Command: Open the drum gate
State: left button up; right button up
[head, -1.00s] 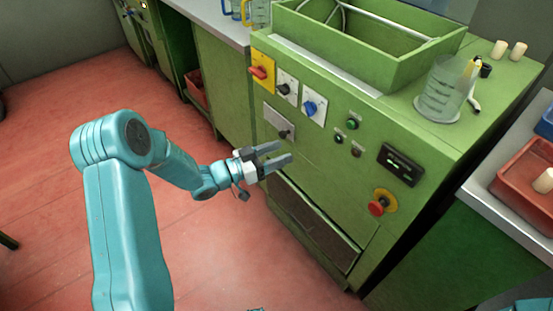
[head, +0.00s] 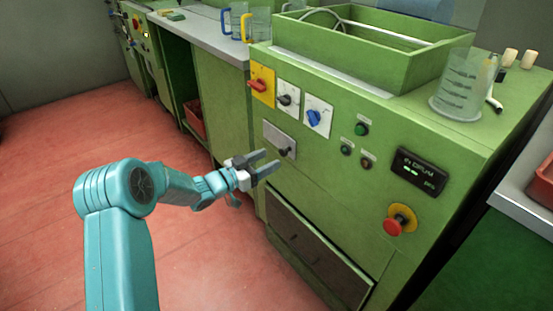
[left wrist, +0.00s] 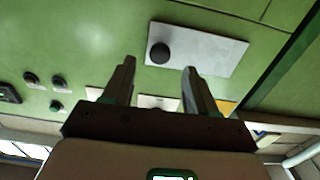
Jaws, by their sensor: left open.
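A green machine (head: 330,180) carries a small grey plate (head: 270,134) with a dark knobbed lever (head: 285,152) on its front. No label on it is readable, so I cannot tell for certain that it is the drum gate's control. My left gripper (head: 271,160) is open and empty, just below and in front of the plate, apparently apart from the lever. In the left wrist view the round black knob (left wrist: 160,53) on the plate (left wrist: 205,50) lies between and beyond the open fingertips (left wrist: 158,68). My right gripper is not in view.
Above the plate are a yellow-backed red switch (head: 261,83), a black knob (head: 286,99) and a blue knob (head: 314,117). To the right are small buttons, a lit display (head: 418,172) and a red emergency button (head: 397,225). A dark recessed panel (head: 318,258) lies below.

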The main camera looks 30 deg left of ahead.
aim_at(282, 153)
pick_arm(q)
jog(key=shift+b+x, duration=0.3)
jog(key=shift+x, duration=1.9)
grip_shut()
